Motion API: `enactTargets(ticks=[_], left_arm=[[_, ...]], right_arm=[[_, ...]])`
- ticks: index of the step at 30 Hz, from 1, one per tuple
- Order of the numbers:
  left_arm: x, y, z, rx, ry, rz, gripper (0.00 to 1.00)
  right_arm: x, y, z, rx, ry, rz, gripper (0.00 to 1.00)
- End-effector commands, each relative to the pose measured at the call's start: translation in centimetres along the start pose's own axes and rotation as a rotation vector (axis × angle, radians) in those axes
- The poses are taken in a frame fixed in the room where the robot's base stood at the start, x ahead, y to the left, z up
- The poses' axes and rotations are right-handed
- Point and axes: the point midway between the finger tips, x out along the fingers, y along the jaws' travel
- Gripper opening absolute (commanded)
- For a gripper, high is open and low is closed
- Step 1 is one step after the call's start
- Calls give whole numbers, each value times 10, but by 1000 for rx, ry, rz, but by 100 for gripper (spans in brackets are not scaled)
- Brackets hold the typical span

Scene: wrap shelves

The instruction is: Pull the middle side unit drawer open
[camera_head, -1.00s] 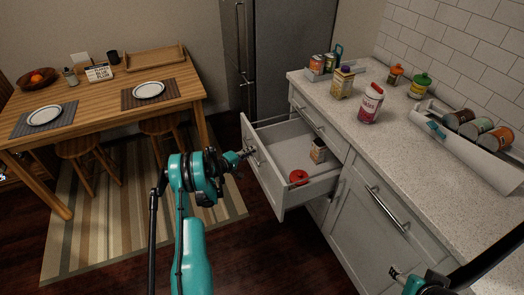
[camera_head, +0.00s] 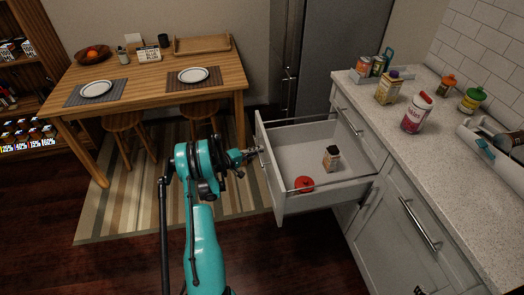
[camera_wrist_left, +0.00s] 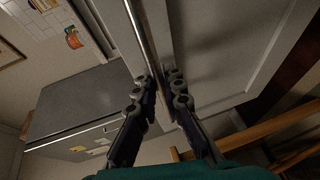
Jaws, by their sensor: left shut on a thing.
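In the left wrist view the gripper's fingers (camera_wrist_left: 160,84) close around the long bar handle (camera_wrist_left: 139,35), against the pale drawer front (camera_wrist_left: 210,40). Only a small dark tip, possibly my right gripper, shows at the bottom right edge of the head view.
The speckled countertop (camera_head: 400,153) holds cans, a yellow carton (camera_head: 389,88) and a pink-and-white container (camera_head: 416,112). A grey fridge (camera_head: 318,60) stands behind. A wooden table (camera_head: 150,90) with stools is at the left. The floor before the drawer is clear.

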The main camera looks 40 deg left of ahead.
Motion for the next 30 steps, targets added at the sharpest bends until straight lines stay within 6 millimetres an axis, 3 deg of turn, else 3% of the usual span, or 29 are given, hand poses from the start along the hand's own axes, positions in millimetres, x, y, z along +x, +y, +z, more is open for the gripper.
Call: enactTargets(ticks=[12,13,15,25,30], left_arm=[[-2,-1,0,1,-1,-1,0],[-2,-1,0,1,-1,-1,14],[-2,-1,0,1,0,-1,31],[-4,0,-1,0,1,0,31],[-25,-1,-2,0,4,-1,31]], right_arm=[[0,0,0,0,0,0,53],[0,0,0,0,0,0,53],[0,0,0,0,0,0,53],[0,0,0,0,0,0,53],[0,0,0,0,0,0,53]])
